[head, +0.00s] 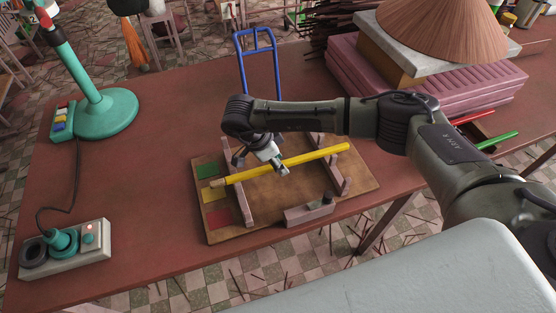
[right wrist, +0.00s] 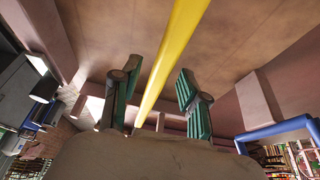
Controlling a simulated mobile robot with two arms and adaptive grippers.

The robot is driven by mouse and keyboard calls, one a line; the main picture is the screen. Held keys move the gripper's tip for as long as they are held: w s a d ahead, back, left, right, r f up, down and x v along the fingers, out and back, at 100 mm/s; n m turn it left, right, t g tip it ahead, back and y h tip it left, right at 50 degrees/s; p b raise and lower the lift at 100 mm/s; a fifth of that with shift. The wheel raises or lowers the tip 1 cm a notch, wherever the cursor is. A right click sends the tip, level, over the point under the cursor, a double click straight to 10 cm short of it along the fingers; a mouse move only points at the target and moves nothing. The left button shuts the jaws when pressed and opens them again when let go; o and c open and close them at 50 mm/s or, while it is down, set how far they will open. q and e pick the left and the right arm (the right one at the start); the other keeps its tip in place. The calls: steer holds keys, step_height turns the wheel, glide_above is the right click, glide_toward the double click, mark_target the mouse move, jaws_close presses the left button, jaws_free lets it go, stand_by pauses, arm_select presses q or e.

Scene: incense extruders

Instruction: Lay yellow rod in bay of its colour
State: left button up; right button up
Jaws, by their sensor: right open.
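The yellow rod (head: 310,157) lies slantwise across the two pinkish notched rails of a wooden board (head: 285,192). Its left end is beside the yellow patch (head: 209,195) on the board, between a green patch (head: 207,170) and a red patch (head: 217,217). My right gripper (head: 264,166) is over the rod, left of its middle. In the right wrist view the rod (right wrist: 172,55) passes between the spread fingers of that gripper (right wrist: 158,72), with gaps on both sides. I cannot tell exactly how the rod sits in the rail notches. My left gripper is not in view.
A red rod (head: 471,118) and a green rod (head: 496,140) lie at the right. A blue frame (head: 239,62) stands behind the board. A teal stand (head: 104,115) and a grey switch box (head: 66,258) are at the left. The table between them and the board is clear.

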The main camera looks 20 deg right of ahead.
steer(key=shift+r+p, duration=0.5)
steer(key=shift+p, duration=0.05)
steer(key=b+v, duration=0.3)
steer(key=v, duration=0.9)
steer(key=shift+f, duration=0.1)
